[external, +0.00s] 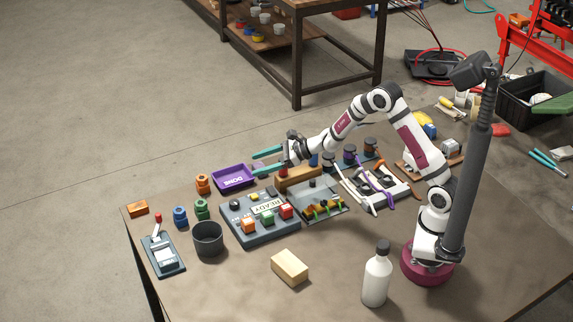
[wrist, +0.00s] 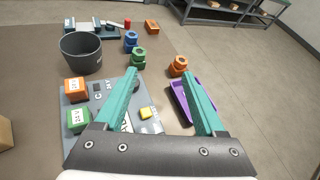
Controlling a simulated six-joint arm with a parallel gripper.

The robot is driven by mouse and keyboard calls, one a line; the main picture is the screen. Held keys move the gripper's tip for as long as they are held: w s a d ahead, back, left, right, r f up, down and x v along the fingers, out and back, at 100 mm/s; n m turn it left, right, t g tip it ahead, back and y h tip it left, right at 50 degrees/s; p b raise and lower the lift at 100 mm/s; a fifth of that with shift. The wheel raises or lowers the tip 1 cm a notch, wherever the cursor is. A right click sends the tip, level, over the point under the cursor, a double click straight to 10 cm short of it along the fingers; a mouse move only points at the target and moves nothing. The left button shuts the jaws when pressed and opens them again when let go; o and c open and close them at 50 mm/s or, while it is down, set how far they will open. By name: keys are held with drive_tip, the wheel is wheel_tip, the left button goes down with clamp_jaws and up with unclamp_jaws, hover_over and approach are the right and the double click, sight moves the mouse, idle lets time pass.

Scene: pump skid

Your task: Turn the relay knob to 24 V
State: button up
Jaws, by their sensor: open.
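A grey control panel (external: 245,237) sits on the table with orange, green and red blocks, a READY plate and a yellow button (external: 253,197). A round black knob (external: 235,203) is at its far left corner; I take it to be the relay knob. Its pointer setting is too small to read. In the wrist view the panel (wrist: 108,145) is partly hidden by my left finger, which also covers part of the knob. The green block (wrist: 79,119) there appears marked 24 V. My gripper (external: 259,162) is open and empty, raised above the table near the panel and the purple tray.
A purple tray (external: 234,185) lies behind the panel. Orange, blue and green nut-like pieces (external: 203,184) and a dark grey cup (external: 208,240) stand to the left. A tan block (external: 290,267) lies in front.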

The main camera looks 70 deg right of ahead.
sight(234, 202)
drive_tip(key=a+n+g+y, duration=0.3)
drive_tip(key=a+n+g, duration=0.6)
drive_tip(key=n, duration=1.3)
drive_tip(key=d+r+n+h, duration=0.35)
drive_tip(key=n+h, duration=0.25)
drive_tip(key=n, duration=0.4)
drive_tip(key=shift+t, duration=0.3)
drive_tip(key=x, duration=1.6)
drive_tip(key=shift+w, duration=0.2)
clamp_jaws()
